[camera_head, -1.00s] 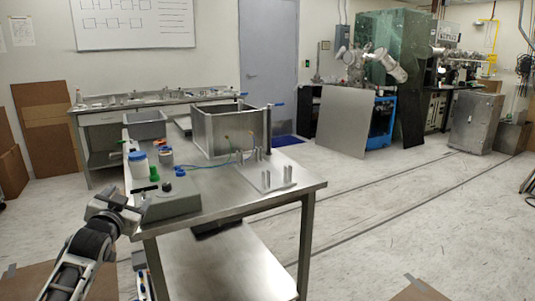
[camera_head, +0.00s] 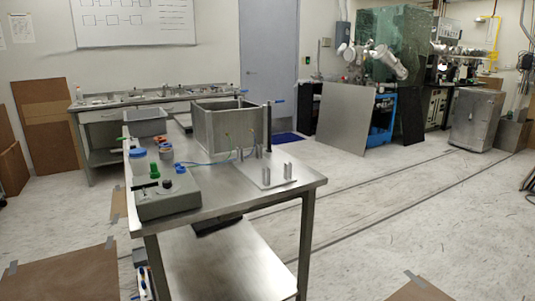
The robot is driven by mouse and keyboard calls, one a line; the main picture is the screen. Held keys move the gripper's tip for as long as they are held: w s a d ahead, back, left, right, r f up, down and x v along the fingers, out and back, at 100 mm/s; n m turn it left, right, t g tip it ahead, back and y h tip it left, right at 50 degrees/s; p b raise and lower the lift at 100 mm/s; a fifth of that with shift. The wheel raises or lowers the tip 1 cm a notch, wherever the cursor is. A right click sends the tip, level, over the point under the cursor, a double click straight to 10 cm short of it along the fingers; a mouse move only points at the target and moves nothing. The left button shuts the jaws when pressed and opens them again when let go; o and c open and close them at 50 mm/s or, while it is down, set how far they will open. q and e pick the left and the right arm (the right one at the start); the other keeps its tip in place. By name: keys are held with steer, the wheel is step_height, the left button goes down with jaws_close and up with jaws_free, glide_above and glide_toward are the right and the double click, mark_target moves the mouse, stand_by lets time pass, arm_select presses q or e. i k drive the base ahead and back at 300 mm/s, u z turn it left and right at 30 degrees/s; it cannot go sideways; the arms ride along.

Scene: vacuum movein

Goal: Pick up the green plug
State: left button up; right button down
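A small green piece (camera_head: 154,170), which looks like the green plug, stands upright at the left side of the steel table (camera_head: 250,190). It is beside the back edge of a grey-green control box (camera_head: 166,197); I cannot tell whether it touches the box. A blue piece (camera_head: 180,168) joined to a blue cable (camera_head: 208,163) lies to its right. Neither of my grippers shows in the head view.
A blue-lidded jar (camera_head: 138,163) stands left of the green piece, with small containers (camera_head: 166,151) behind it. A large steel tank (camera_head: 228,130) fills the table's back. A plate with upright posts (camera_head: 265,178) lies at the right. The front-middle tabletop is clear.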

mark_target(153, 165)
steer(key=u, duration=1.8)
steer(key=i, duration=1.7)
steer(key=z, duration=2.15)
